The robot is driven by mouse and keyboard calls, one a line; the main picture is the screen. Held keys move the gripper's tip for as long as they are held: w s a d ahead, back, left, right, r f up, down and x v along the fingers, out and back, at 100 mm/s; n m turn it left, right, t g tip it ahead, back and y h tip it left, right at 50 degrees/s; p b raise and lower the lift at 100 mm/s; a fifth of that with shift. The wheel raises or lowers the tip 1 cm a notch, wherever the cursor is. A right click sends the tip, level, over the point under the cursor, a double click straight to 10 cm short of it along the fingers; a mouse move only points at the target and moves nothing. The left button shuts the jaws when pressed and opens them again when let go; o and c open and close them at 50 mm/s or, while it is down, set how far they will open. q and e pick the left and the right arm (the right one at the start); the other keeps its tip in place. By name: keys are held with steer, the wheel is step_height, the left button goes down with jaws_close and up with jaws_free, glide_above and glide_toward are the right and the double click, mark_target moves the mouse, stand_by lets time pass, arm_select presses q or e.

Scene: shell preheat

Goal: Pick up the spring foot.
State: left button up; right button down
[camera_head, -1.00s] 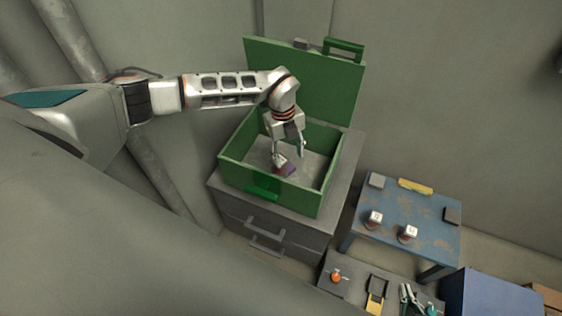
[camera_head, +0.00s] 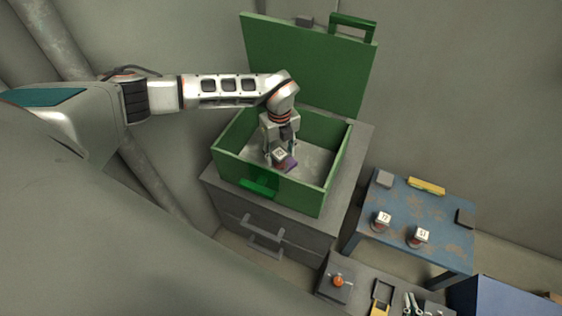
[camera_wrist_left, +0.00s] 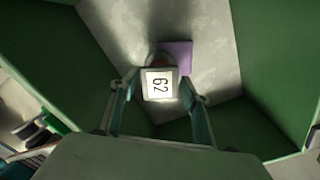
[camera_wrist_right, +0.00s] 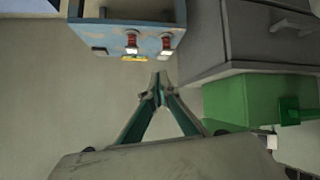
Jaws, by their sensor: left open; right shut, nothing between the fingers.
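A small piece with a white top marked 62, apparently the spring foot (camera_head: 279,154), stands on the floor of the open green box (camera_head: 335,172), beside a flat purple piece (camera_head: 289,165). In the left wrist view the white top (camera_wrist_left: 159,84) is between the two fingers, with the purple piece (camera_wrist_left: 176,53) just beyond. My left gripper (camera_wrist_left: 158,98) is open, pointing down into the box, one finger on each side of the foot. Contact cannot be told. My right gripper (camera_wrist_right: 158,82) is shut and empty, seen only in its wrist view.
The green box stands on a grey drawer cabinet (camera_head: 270,228), its lid (camera_head: 305,65) raised behind. A blue table (camera_head: 420,205) at right holds two similar tagged pieces (camera_head: 381,219) (camera_head: 419,236), a yellow piece (camera_head: 426,186) and grey blocks. The box walls surround my left gripper.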

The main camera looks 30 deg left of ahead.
arm_select(q)
step_height(320, 180, down, 4)
steer(key=shift+s+r+b, duration=0.1)
steer(key=shift+r+b, duration=0.1)
steer(key=shift+b, duration=0.65)
steer(key=shift+r, duration=0.25)
steer(key=c, duration=1.2)
jaws_close()
